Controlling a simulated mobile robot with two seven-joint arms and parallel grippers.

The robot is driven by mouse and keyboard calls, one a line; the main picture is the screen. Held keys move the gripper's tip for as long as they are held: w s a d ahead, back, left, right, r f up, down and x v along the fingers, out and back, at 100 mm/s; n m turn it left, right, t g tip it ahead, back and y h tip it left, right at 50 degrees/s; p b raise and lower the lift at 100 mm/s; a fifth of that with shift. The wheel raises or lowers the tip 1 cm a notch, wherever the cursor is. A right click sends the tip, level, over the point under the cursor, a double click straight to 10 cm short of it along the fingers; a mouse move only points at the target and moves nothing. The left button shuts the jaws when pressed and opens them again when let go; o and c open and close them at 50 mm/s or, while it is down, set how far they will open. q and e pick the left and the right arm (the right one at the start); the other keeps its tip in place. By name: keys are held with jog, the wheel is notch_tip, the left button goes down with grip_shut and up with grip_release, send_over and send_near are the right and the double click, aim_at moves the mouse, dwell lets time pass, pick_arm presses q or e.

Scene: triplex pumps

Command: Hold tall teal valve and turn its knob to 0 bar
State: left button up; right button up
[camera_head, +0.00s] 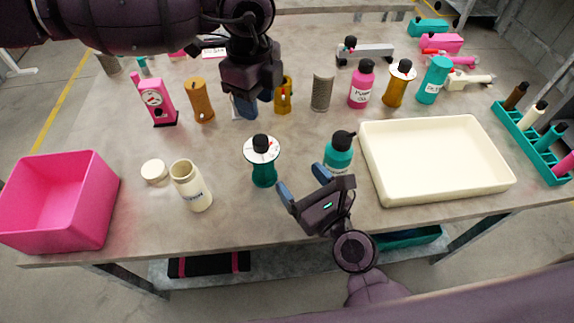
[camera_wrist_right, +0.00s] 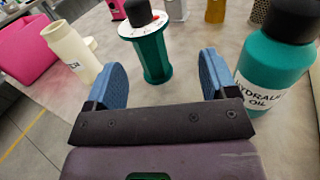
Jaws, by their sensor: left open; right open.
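The tall teal valve (camera_head: 264,174) stands upright on the table, with a white dial disc (camera_head: 262,149) and a black knob (camera_head: 261,141) on top. In the right wrist view the valve (camera_wrist_right: 152,58) stands ahead, between the lines of the open fingers, its knob cut by the top edge. My right gripper (camera_head: 301,178) is open and empty, just to the valve's right and front, apart from it. My left gripper (camera_head: 247,106) is open, pointing down behind the valve, well apart from it. Its far finger is partly hidden.
A teal hydraulic oil bottle (camera_head: 338,157) stands close beside my right gripper. A cream jar (camera_head: 190,186) and its lid (camera_head: 155,171) are to the left, by a pink bin (camera_head: 60,205). A cream tray (camera_head: 435,190) lies right. A yellow valve (camera_head: 397,91) and other bottles stand behind.

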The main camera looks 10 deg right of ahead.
jog(key=w+a+r+n+g+y, duration=0.1)
jog(key=w+a+r+n+y, duration=0.1)
jog(key=a, duration=0.1)
send_near(271, 172)
jog(key=shift+x, duration=2.1)
jog(key=shift+w+a+r, duration=0.1)
jog(key=shift+a, duration=0.05)
jog(key=shift+x, duration=3.6)
jog(key=c, duration=1.2)
